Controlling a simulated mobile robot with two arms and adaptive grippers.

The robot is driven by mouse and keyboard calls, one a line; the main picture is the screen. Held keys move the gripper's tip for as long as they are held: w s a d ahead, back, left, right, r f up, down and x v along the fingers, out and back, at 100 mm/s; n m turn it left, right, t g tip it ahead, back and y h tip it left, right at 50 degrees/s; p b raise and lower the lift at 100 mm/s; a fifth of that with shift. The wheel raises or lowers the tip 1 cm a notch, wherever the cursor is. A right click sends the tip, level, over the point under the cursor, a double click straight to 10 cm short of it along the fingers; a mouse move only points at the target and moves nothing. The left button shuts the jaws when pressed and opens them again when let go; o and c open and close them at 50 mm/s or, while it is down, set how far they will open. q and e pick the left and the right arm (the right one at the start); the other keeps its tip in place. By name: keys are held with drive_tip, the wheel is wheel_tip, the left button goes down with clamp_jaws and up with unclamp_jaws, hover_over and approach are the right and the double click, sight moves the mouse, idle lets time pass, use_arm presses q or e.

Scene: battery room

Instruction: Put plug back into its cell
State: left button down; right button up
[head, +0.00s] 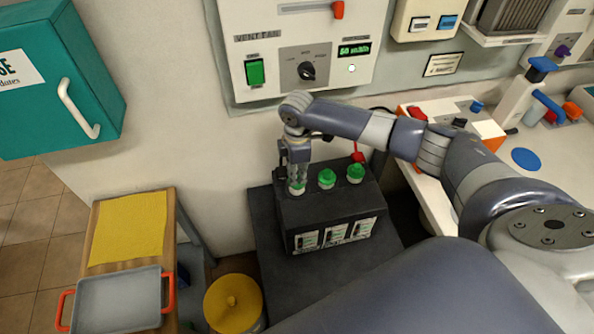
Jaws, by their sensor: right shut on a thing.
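A black battery (284,220) stands on a dark stand against the wall, with white labels on its front. Three green plugs are in a row along its top. My right gripper (298,182) points down over the left end of the row and is shut on the leftmost green plug (297,190). That plug is at the battery top; whether it sits in its cell or just above it I cannot tell. The middle plug (327,179) and the right plug (355,174) stand on the battery top, clear of the gripper. My left gripper is not in view.
A wall panel (245,40) with a green switch and knob is above the battery. A red clamp (358,154) is behind the right plug. A yellow lidded bucket (233,303), a grey tray (118,302) and a yellow cloth (128,228) are left. A white counter (432,190) is right.

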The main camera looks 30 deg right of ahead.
drive_tip(key=shift+f, duration=0.15)
idle(1.1)
drive_tip(key=shift+p, duration=0.6)
idle(0.3)
drive_tip(key=o, duration=0.9)
drive_tip(key=shift+r+p, duration=3.55)
drive_tip(key=shift+c, duration=0.7)
